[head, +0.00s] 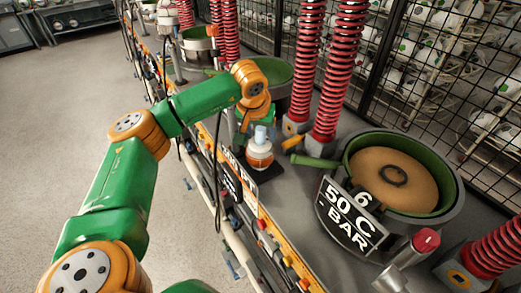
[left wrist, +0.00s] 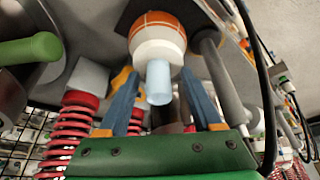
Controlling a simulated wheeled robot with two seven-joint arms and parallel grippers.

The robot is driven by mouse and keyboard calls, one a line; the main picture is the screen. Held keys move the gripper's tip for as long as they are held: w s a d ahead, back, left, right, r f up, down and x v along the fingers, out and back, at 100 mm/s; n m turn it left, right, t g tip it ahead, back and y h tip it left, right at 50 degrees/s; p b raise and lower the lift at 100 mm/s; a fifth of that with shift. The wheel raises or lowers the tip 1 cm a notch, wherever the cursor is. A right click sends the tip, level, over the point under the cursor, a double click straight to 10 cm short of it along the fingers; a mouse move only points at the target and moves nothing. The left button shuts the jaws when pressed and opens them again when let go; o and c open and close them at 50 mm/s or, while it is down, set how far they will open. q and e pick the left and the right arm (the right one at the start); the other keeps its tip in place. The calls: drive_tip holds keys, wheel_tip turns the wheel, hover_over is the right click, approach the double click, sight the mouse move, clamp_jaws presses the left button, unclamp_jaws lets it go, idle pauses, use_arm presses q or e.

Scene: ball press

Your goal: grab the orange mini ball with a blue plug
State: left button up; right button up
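The mini ball (head: 259,158) is orange and white, with a light blue plug (head: 261,133) standing up from it. It sits at the edge of the machine bench, on or beside a dark plate. In the left wrist view, the ball (left wrist: 158,35) and its plug (left wrist: 158,82) lie straight ahead. My left gripper (left wrist: 158,90) has its two blue-grey fingers spread, one on each side of the plug, with gaps showing. In the head view, my left gripper (head: 259,122) is just above the ball and partly hides the plug. My right gripper is not in view.
A round press pot (head: 455,200) with a "6 50 C BAR" sign (head: 350,217) stands to the right. A green handle (head: 315,161) sticks out near the ball. Red springs (head: 335,80) rise behind. A wire fence (head: 420,60) closes the back. The floor at left is clear.

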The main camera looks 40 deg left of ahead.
use_arm(q)
drive_tip(key=shift+s+r, duration=0.1)
drive_tip(key=shift+s, duration=0.25)
drive_tip(key=c, duration=0.7)
clamp_jaws()
drive_tip(key=shift+w+d, duration=0.1)
